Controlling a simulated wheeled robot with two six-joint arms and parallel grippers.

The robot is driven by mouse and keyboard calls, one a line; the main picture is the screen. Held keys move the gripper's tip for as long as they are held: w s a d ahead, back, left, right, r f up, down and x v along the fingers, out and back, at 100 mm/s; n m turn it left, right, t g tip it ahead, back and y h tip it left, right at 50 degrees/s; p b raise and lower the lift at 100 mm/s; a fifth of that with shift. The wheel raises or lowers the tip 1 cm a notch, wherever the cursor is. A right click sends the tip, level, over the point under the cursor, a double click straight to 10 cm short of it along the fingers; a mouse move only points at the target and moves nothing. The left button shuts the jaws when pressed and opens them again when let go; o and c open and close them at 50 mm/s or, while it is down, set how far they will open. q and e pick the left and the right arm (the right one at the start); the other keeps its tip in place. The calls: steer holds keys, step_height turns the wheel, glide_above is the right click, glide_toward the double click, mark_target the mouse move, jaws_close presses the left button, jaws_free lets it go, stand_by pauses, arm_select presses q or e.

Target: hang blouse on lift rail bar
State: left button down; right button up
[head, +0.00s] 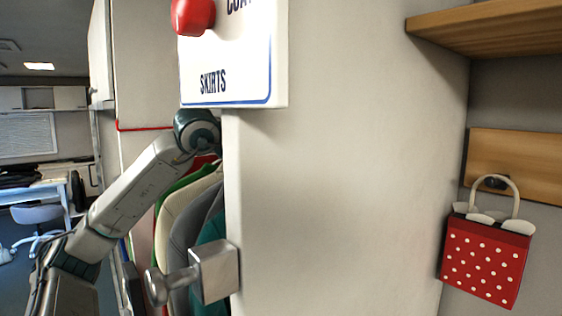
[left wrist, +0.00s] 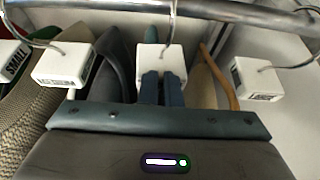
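In the left wrist view, the metal rail bar (left wrist: 225,10) runs across the top. My left gripper (left wrist: 162,88) has its two blue fingers close together against the white block of the middle hanger (left wrist: 160,60). They look shut on it. This hanger's wire hook rises in front of the bar; I cannot tell whether the bar bears its weight. Garments hang below, mostly hidden, and I cannot tell which is the blouse. In the head view my left arm reaches behind the white panel, which hides the gripper. My right gripper is not in view.
Hangers with white blocks flank mine at left (left wrist: 68,68) and right (left wrist: 255,80). The white panel (head: 340,180) carries a sign (head: 230,50) and a metal knob (head: 213,272) beside several garments (head: 175,215). A red dotted bag (head: 487,260) hangs at right under a wooden shelf (head: 490,28).

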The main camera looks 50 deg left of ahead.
arm_select(q)
steer(key=c, duration=1.6)
jaws_free()
steer(key=shift+d, duration=0.1)
steer(key=shift+o, duration=0.2)
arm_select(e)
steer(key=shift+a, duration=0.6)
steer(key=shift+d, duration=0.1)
